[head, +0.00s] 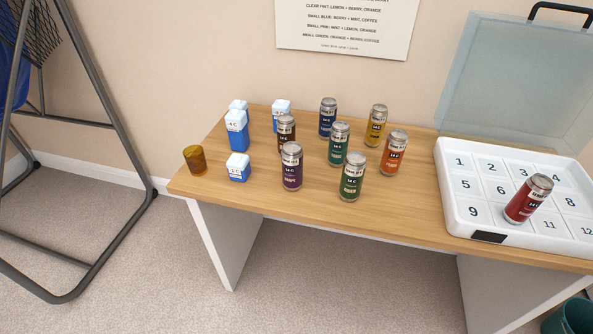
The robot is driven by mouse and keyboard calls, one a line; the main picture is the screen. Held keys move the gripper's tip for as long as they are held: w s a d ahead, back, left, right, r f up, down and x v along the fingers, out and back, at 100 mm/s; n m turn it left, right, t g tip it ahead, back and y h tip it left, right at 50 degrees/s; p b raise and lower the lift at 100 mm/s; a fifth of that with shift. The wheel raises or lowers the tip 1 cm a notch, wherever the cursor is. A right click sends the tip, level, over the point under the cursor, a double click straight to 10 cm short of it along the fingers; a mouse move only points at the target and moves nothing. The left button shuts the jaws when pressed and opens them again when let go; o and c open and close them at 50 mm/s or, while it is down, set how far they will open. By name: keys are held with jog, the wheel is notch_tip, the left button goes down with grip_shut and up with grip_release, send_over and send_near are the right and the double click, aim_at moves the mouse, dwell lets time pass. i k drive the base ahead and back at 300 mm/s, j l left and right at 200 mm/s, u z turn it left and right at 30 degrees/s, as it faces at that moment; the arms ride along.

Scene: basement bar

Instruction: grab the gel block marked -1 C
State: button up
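Several blue gel blocks with white tops stand on the left part of the wooden table. One tall block (236,135) is in front of another block (238,104) that it partly hides. A third block (281,115) stands to their right, behind a brown can. A short block (238,170) stands nearest the front edge. Their labels are too small to read surely, so I cannot tell which one is marked -1 C. My gripper is not in view.
Several drink cans, such as a purple one (292,168), stand right of the blocks. An amber cup (195,160) is at the table's left end. An open white numbered case (450,185) holds a tilted red can (528,199). The table (400,220) is clear along its front.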

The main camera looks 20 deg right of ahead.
aim_at(238, 166)
jog(key=i+j, duration=0.1)
jog(key=j, duration=0.3)
jog(key=i+j, duration=0.15)
jog(key=j, duration=0.25)
jog(key=i+j, duration=0.1)
jog(key=j, duration=0.3)
jog(key=i+j, duration=0.1)
jog(key=j, duration=0.25)
jog(key=i+j+u, duration=0.1)
jog(key=j, duration=0.3)
